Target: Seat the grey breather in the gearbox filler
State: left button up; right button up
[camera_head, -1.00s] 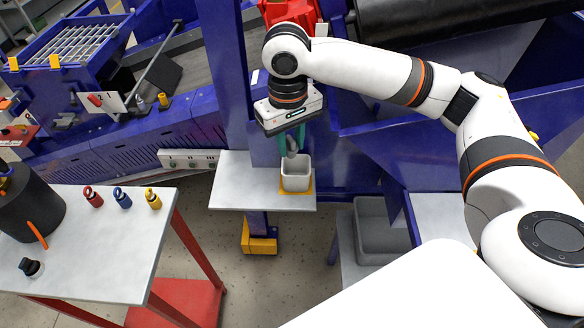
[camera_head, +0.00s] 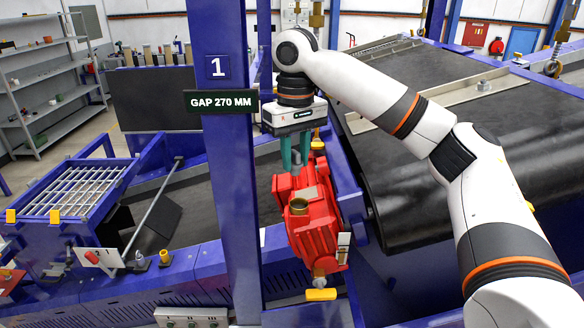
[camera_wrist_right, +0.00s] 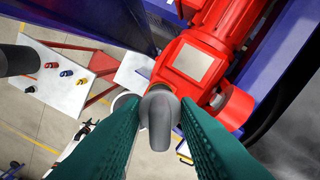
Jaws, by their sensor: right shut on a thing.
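The red gearbox (camera_head: 322,232) stands beside the blue post, with a brass-coloured open filler neck (camera_head: 299,206) on its top. My right gripper (camera_head: 295,150) points down above the gearbox's far end, its teal fingers shut on the grey breather. The breather (camera_wrist_right: 159,118) shows between the fingers in the right wrist view, a grey rounded plug. The red gearbox (camera_wrist_right: 185,75) also shows in the right wrist view, behind the breather, with a pale plate on it. The breather is above and apart from the filler neck, as far as I can tell. My left gripper is not in view.
The blue post (camera_head: 225,150) with a "GAP 270 MM" sign (camera_head: 221,101) stands close left of my right gripper. A wide black belt (camera_head: 450,130) lies on the right. A white table (camera_wrist_right: 50,75) with small coloured bottles shows in the wrist view.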

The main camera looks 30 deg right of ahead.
aim_at(300, 168)
jog(key=shift+r, duration=0.2)
jog(key=shift+s+f+b, duration=0.3)
jog(key=shift+s+f, duration=0.05)
jog(key=shift+f, duration=0.25)
jog(key=shift+s+f+b, duration=0.25)
jog(key=shift+s+f, duration=0.05)
jog(key=shift+f, duration=0.3)
jog(key=shift+s+f, duration=0.1)
jog(key=shift+f, duration=0.25)
jog(key=shift+s+f+b, duration=0.15)
jog(key=shift+f+b, duration=0.15)
jog(key=shift+f, duration=0.3)
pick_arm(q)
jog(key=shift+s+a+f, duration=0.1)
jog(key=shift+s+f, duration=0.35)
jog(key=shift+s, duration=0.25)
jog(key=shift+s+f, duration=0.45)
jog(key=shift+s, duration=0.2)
pick_arm(e)
jog(key=shift+f, duration=0.5)
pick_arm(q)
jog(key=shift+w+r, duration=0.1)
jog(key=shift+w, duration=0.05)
